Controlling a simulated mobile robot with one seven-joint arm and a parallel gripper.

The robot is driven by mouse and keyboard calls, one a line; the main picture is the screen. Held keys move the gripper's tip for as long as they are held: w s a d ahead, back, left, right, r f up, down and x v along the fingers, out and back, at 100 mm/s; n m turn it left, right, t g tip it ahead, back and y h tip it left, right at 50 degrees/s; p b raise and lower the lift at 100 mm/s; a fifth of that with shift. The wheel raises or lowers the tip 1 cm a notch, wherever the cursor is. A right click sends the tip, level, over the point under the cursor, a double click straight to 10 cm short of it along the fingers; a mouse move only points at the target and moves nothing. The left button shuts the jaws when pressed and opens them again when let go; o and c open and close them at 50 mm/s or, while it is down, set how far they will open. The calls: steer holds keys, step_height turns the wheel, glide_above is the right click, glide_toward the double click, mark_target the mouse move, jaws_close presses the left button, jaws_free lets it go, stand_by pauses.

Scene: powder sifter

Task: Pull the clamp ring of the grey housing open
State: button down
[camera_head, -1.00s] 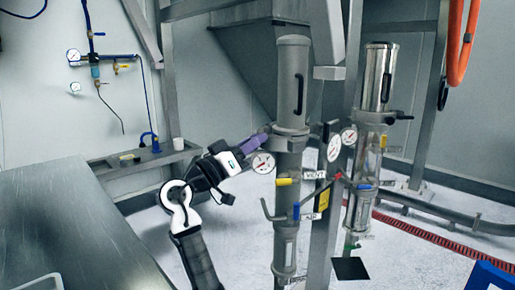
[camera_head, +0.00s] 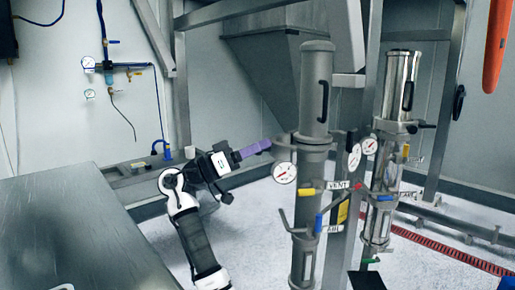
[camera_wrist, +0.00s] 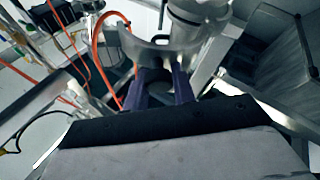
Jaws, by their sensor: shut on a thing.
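The grey housing (camera_head: 315,95) is a tall upright cylinder with a dark handle in the head view; part of it shows at the top of the wrist view (camera_wrist: 200,12). Its clamp ring (camera_head: 284,138) sticks out to the left of the housing at mid-height. In the wrist view the ring (camera_wrist: 150,48) is a curved grey band standing out from the cylinder, with a gap visible inside its curve. My gripper (camera_head: 267,146) has purple fingers, shut on the ring's near part; they also show in the wrist view (camera_wrist: 157,88). The exact grip point is partly hidden.
A shiny second cylinder (camera_head: 401,85) stands to the right, behind a steel post. A steel table (camera_head: 75,235) fills the left front. Open floor lies between table and housing.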

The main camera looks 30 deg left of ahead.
steer(key=shift+w+a+g, duration=0.1)
steer(key=shift+g, duration=0.2)
steer(key=c, duration=1.1)
jaws_free()
steer(key=shift+c, duration=0.2)
step_height(320, 180, up, 20)
